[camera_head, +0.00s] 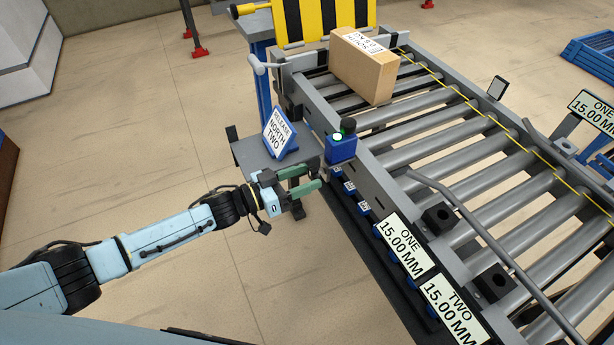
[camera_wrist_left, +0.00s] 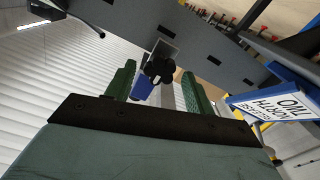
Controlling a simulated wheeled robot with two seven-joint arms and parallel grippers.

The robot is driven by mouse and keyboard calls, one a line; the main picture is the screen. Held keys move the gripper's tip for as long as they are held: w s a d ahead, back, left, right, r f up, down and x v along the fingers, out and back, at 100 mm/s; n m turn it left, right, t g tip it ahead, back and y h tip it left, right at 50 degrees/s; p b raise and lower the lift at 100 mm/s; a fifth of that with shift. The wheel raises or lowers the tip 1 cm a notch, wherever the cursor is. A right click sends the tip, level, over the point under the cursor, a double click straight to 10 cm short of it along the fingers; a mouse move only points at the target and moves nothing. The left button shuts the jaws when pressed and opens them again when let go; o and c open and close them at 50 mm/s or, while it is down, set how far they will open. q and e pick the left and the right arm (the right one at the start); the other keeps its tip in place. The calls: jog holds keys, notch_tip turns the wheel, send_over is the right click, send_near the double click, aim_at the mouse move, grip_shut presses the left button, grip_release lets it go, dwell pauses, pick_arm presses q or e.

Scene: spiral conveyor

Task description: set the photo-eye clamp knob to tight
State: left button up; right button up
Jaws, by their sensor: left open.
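The photo-eye is a blue box (camera_head: 341,148) with a lit green lamp (camera_head: 338,136), on the near side rail of the conveyor. In the left wrist view, a black lobed knob (camera_wrist_left: 158,68) shows between my fingertips, with a blue body (camera_wrist_left: 143,89) beside it. My left gripper (camera_head: 318,175) is open, its green fingers pointing at the rail just below the blue box. In the left wrist view my fingers (camera_wrist_left: 160,76) stand on either side of the knob; I cannot tell whether they touch it. The knob's setting is not readable. My right gripper is not in view.
A carton (camera_head: 364,68) sits on the rollers (camera_head: 445,126). A "RELEASE NORTH TWO" sign (camera_head: 279,133) stands on a grey shelf (camera_head: 251,155) close to my gripper. Label plates (camera_head: 401,245) and a grey bar (camera_head: 500,262) line the rail. The floor at left is clear.

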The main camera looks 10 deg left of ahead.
pick_arm(q)
jog(key=shift+w+d, duration=0.4)
jog(key=shift+d, duration=0.1)
jog(key=c, duration=1)
jog(key=shift+o, duration=0.2)
jog(key=m, duration=0.3)
jog(key=shift+m, duration=1.9)
